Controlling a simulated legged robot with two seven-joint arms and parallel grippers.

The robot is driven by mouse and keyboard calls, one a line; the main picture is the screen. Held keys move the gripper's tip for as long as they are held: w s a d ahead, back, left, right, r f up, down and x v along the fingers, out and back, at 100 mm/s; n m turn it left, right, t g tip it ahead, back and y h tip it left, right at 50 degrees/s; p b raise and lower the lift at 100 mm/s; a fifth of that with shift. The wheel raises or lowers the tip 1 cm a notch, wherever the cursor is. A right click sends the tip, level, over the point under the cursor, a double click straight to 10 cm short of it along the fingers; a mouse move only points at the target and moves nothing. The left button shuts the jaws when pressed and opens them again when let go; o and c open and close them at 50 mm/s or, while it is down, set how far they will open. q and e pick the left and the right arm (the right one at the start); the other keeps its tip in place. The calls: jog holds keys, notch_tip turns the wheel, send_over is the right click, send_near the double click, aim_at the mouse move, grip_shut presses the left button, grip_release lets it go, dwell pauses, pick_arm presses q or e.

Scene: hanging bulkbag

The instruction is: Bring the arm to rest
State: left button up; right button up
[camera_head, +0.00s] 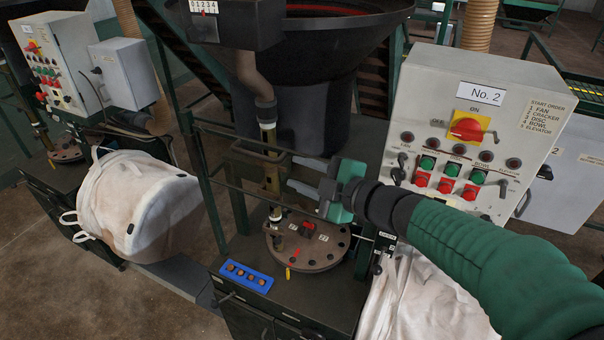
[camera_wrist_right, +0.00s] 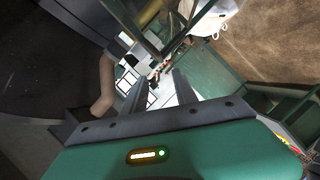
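My right arm (camera_head: 500,255), with a green sleeve and black wrist, reaches in from the lower right. Its gripper (camera_head: 303,190) points left in front of the machine frame, above and behind a round brown plate (camera_head: 308,248) in the picture. In the right wrist view, the two grey fingers of the gripper (camera_wrist_right: 158,82) stand apart with nothing between them. I cannot tell how close the fingers are to the thin frame bars. My left gripper is in neither view.
A control panel (camera_head: 400,120) marked No. 2 stands right of the gripper. A dark hopper (camera_head: 310,40) is above. A white bulk bag (camera_head: 135,205) hangs at left; another white bag (camera_head: 405,300) is under my arm. A blue tray (camera_head: 245,277) sits on the bench.

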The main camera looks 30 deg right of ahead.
notch_tip(320, 180, down, 21)
jog(key=s+d+m+g+h+b, duration=0.25)
jog(key=m+g+h+b, duration=0.3)
jog(key=m, duration=0.45)
jog(key=s+a+f+m+g+b, duration=0.1)
jog(key=s+a+f+m+g, duration=0.4)
jog(key=s+f, duration=0.8)
jog(key=s+a+g, duration=0.1)
jog(key=a, duration=0.1)
jog(key=shift+a+f+g, duration=0.3)
jog(key=shift+a+g, duration=0.05)
jog(key=shift+d+y, duration=0.1)
jog(key=shift+y, duration=0.15)
jog(key=shift+o, duration=0.5)
